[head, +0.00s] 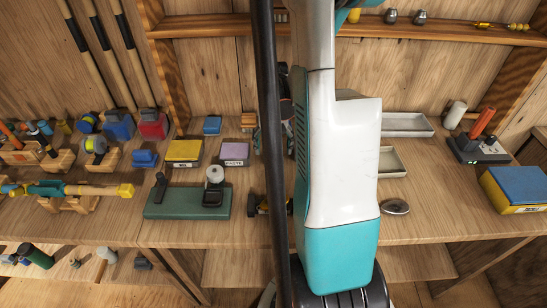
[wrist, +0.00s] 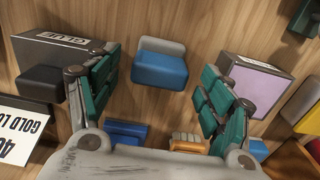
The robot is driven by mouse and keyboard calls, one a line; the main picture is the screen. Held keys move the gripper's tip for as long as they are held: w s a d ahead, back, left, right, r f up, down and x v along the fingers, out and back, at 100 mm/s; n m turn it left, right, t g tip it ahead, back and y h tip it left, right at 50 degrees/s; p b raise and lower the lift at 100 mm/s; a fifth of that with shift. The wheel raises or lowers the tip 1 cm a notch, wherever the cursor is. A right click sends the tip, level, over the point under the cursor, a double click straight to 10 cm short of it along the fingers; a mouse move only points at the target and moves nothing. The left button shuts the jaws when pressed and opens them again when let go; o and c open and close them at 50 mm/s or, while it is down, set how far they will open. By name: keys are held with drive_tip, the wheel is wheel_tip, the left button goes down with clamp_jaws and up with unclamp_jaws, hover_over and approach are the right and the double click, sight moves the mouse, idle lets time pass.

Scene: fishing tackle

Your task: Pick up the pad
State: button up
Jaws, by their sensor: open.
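The likely pad is a small blue block with a grey strip along one side (wrist: 160,68). It lies on the wooden surface in the middle of the wrist view. My gripper (wrist: 159,75) is open, with one green-padded finger to the left of the block and the other to its right. I see no clear contact, and the height of the fingertips above the surface is hard to judge. In the head view my arm covers the middle of the bench, and I cannot make out this block there.
A dark box labelled GLUE (wrist: 62,50) stands by the left finger. A purple-topped box (wrist: 258,80) stands by the right finger. Another blue object (wrist: 127,132) and an orange one (wrist: 187,142) show near the palm. A green base (head: 186,205) lies left of my arm.

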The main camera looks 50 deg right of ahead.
sight(273, 146)
wheel_tip(273, 146, down, 3)
drive_tip(key=shift+r, duration=0.2)
drive_tip(key=shift+c, duration=0.5)
drive_tip(key=c, duration=1.1)
drive_tip(key=shift+o, duration=0.2)
drive_tip(key=shift+r, duration=0.2)
wheel_tip(273, 146, up, 20)
drive_tip(key=p, duration=0.6)
drive_tip(key=shift+f, duration=0.15)
